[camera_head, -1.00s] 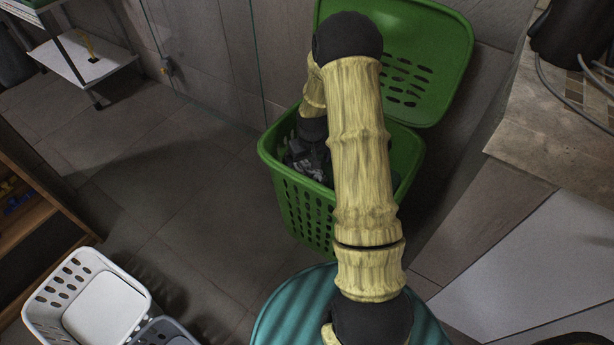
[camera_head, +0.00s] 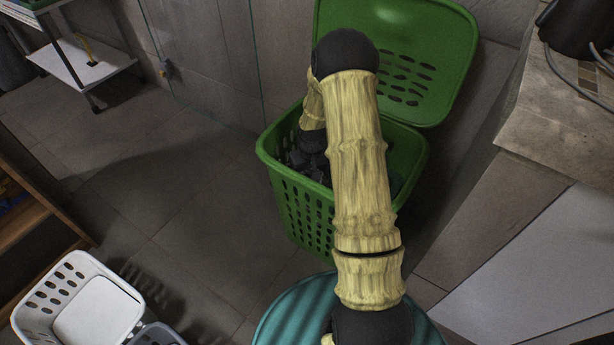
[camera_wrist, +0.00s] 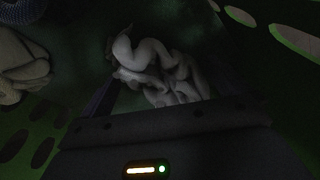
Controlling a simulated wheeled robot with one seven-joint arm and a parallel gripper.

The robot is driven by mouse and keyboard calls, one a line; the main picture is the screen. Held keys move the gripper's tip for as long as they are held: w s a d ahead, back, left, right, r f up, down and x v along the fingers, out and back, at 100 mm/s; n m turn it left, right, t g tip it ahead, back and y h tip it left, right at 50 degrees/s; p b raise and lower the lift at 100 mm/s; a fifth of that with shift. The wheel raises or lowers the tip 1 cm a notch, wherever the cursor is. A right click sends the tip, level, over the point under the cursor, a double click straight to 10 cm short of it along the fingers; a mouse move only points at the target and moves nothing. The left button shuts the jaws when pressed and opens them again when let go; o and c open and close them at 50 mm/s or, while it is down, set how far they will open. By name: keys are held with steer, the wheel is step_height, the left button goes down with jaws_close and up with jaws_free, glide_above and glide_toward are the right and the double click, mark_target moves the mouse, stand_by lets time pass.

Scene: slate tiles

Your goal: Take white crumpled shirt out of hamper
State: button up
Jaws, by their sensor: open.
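The green hamper (camera_head: 300,215) stands on the floor with its lid up, and my arm reaches down into it. My gripper (camera_head: 308,168) is inside the hamper, partly hidden by my arm and the rim. In the wrist view my gripper (camera_wrist: 163,92) is open, with a finger on each side of a pale, crumpled cloth (camera_wrist: 160,68). This cloth looks like the white shirt, though the light is dim. It lies at the hamper's bottom, ahead of and between the fingers. I cannot tell whether the fingers touch it.
Another crumpled, beige-grey cloth (camera_wrist: 22,68) lies at the left in the hamper. A dark textured item (camera_wrist: 22,8) is in the far left corner. The raised green lid (camera_head: 440,50) is behind. A white basket (camera_head: 45,290) stands at lower left; a counter (camera_head: 545,125) is at right.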

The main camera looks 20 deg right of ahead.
stand_by(0.3)
steer(key=c, duration=0.6)
steer(key=shift+r, duration=0.1)
steer(key=shift+c, duration=0.2)
step_height(320, 180, up, 10)
steer(key=p, duration=0.5)
step_height(320, 180, up, 12)
steer(key=p, duration=1.1)
